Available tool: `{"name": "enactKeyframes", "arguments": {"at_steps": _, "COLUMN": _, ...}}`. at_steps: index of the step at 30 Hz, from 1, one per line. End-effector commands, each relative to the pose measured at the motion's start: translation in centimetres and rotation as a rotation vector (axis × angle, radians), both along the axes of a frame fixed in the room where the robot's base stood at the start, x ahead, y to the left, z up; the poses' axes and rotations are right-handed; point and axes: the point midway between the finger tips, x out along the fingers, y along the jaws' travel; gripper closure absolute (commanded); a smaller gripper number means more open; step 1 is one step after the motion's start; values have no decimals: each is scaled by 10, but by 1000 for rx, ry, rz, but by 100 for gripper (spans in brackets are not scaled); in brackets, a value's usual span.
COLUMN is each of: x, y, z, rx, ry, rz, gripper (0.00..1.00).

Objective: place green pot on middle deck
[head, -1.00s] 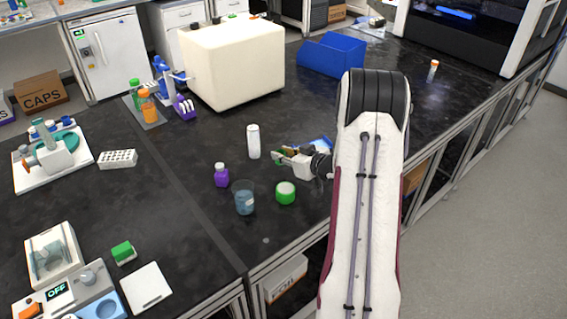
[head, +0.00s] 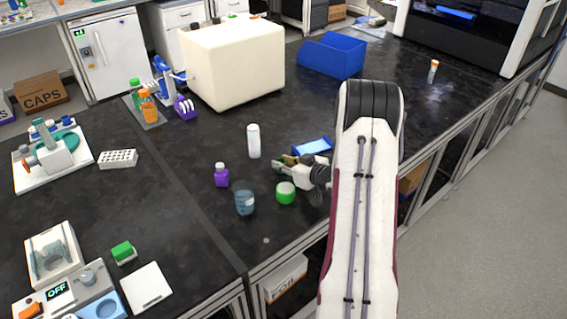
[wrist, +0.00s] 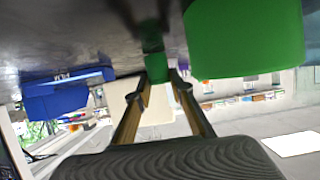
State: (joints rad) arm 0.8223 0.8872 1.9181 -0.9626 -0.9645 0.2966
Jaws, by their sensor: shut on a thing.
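My gripper (head: 282,164) is low over the front bench, its fingers pointing left in the head view. In the wrist view its two fingers (wrist: 156,82) are closed on a small green pot (wrist: 154,66), which shows only as a dark green patch at the tips. In the head view the held pot is mostly hidden by the fingers. A small blue platform (head: 313,146), likely a deck, lies just behind and to the right of the gripper. I cannot read a label on it.
A green jar (head: 286,193) stands just in front of the fingers, very close in the wrist view (wrist: 245,38). A beaker (head: 244,198), a purple bottle (head: 221,176) and a white bottle (head: 253,141) stand to the left. A blue bin (head: 333,55) is farther back.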

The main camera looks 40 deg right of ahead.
Motion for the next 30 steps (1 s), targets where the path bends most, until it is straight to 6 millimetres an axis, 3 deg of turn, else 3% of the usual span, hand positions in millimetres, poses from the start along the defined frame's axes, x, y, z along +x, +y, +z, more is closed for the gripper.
{"name": "enactKeyframes", "arguments": {"at_steps": 7, "x": 0, "y": 0, "z": -3, "rx": 0, "ry": 0, "rz": 0, "gripper": 93}}
{"name": "enactKeyframes", "arguments": {"at_steps": 8, "x": 0, "y": 0, "z": -3, "rx": 0, "ry": 0, "rz": 0, "gripper": 73}}
{"name": "enactKeyframes", "arguments": {"at_steps": 9, "x": 0, "y": 0, "z": -3, "rx": 0, "ry": 0, "rz": 0, "gripper": 63}}
{"name": "enactKeyframes", "arguments": {"at_steps": 10, "x": 0, "y": 0, "z": -3, "rx": 0, "ry": 0, "rz": 0, "gripper": 61}}
{"name": "enactKeyframes", "arguments": {"at_steps": 25, "x": 0, "y": 0, "z": 1, "rx": -1, "ry": 0, "rz": 0, "gripper": 61}}
{"name": "enactKeyframes", "arguments": {"at_steps": 30, "x": -12, "y": 0, "z": 5, "rx": 0, "ry": 0, "rz": 0, "gripper": 61}}
